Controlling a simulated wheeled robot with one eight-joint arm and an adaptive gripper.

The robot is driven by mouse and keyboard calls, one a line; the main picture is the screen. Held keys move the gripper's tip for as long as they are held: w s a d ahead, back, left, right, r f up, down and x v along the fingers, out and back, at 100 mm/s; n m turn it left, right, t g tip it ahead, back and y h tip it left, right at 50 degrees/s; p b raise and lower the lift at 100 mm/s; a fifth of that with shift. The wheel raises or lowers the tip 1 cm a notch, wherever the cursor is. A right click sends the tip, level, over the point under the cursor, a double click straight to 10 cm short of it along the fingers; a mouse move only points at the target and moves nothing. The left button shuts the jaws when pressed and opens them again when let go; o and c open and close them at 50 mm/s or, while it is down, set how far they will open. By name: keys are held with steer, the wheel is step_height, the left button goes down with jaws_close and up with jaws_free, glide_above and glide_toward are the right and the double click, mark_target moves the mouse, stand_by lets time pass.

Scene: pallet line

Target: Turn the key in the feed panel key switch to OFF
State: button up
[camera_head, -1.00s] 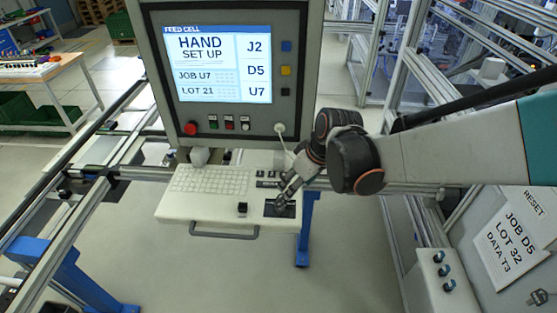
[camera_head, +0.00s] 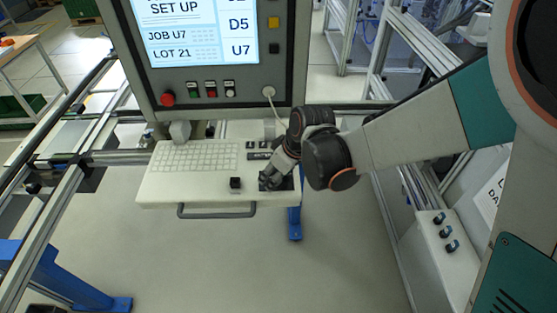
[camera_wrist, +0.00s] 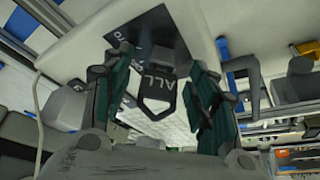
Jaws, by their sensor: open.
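The feed panel's white keyboard shelf (camera_head: 165,190) carries a dark switch plate (camera_head: 289,184) at its right end. My gripper (camera_head: 268,183) is over that plate and hides most of it. In the wrist view the plate (camera_wrist: 150,25) shows partly cut-off white lettering. A dark, loop-shaped piece (camera_wrist: 155,108), apparently the key's head, stands in front of it, with "ALL" visible there. My gripper's two green-sided fingers (camera_wrist: 160,92) are open on either side of this piece, with gaps visible. The position the key points to cannot be read.
The feed cell panel (camera_head: 210,75) with screen and buttons stands above the shelf. A small black block (camera_head: 236,183) sits left of the switch plate. A grey handle (camera_head: 216,213) runs along the shelf's front. A white box with knobs (camera_head: 440,240) stands at the right.

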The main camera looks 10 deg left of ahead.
steer(key=shift+f, duration=0.1)
steer(key=c, duration=1.1)
steer(key=m+t+h+b, duration=0.1)
steer(key=m, duration=0.3)
steer(key=shift+f+b, duration=0.1)
steer(key=shift+b, duration=0.25)
steer(key=shift+c, duration=0.3)
steer(key=m+h, duration=0.1)
steer(key=m, duration=0.2)
steer(key=m+t+b, duration=0.1)
steer(key=m, duration=0.1)
steer(key=shift+m+h+b, duration=0.3)
steer(key=shift+m+h, duration=0.1)
steer(key=o, duration=1.1)
steer(key=o, duration=0.5)
